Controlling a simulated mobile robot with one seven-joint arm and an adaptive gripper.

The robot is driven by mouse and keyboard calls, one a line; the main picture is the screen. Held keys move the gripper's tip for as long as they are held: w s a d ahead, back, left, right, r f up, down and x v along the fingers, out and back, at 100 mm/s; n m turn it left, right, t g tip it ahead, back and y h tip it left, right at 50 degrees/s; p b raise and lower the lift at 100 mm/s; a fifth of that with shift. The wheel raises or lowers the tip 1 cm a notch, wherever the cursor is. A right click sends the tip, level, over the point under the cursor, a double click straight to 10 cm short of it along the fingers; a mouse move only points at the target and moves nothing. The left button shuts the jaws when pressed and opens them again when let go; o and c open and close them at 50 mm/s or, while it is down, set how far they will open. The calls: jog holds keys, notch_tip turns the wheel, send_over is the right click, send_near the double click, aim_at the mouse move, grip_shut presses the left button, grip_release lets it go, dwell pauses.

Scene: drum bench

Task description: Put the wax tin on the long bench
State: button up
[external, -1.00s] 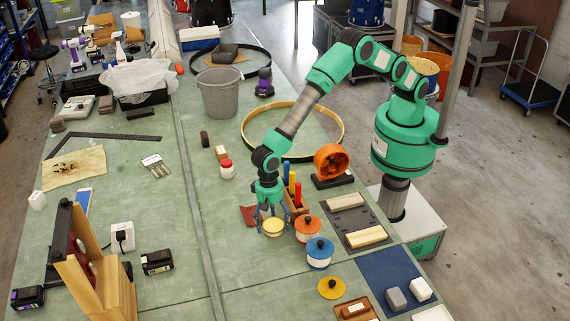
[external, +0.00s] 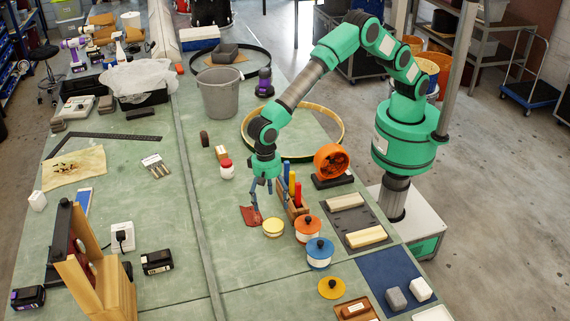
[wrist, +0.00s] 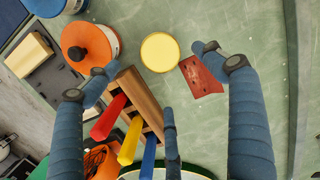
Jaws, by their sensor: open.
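The wax tin (external: 273,228), a small round tin with a pale yellow top, stands on the long green bench (external: 240,265). It also shows in the wrist view (wrist: 160,52), just ahead of the fingers. My gripper (external: 264,200) is above the bench, slightly behind the tin in the external view. Its blue fingers are spread wide and empty, and they also show in the wrist view (wrist: 150,85). No finger appears to touch the tin.
A dark red piece (wrist: 202,76) lies beside the tin. A wooden rack with red, yellow and blue handles (wrist: 135,105) and an orange-lidded pot (external: 308,229) stand close by. Bare bench lies left of the tin in the external view.

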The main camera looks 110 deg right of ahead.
dwell(0.8)
jog(key=s+d+r+n+t, duration=0.1)
jog(key=s+d+r+n, duration=0.1)
jog(key=s+d+r, duration=0.45)
jog(key=s+d+r+n, duration=0.1)
jog(key=d+r, duration=0.3)
jog(key=r, duration=0.5)
jog(key=s+d+r+n+t, duration=0.1)
jog(key=s+d+r+n, duration=0.15)
jog(key=d+r, duration=0.45)
jog(key=s+d+r+n+t, duration=0.1)
jog(key=s+d+r+n, duration=0.1)
jog(key=s+d+r, duration=0.45)
jog(key=s+d+r+n+t, duration=0.1)
jog(key=s+d+r+n, duration=0.2)
jog(key=s, duration=0.6)
jog(key=s+d+n+t, duration=0.1)
jog(key=s+d, duration=0.3)
jog(key=s, duration=0.8)
jog(key=s+d+n+t+h, duration=0.1)
jog(key=s+d+n, duration=0.2)
jog(key=s, duration=0.9)
jog(key=d, duration=0.2)
jog(key=shift+s+d+f, duration=0.2)
jog(key=shift+s+d, duration=0.1)
jog(key=shift+o, duration=0.4)
jog(key=shift+w+r+n, duration=0.1)
jog(key=shift+n, duration=0.15)
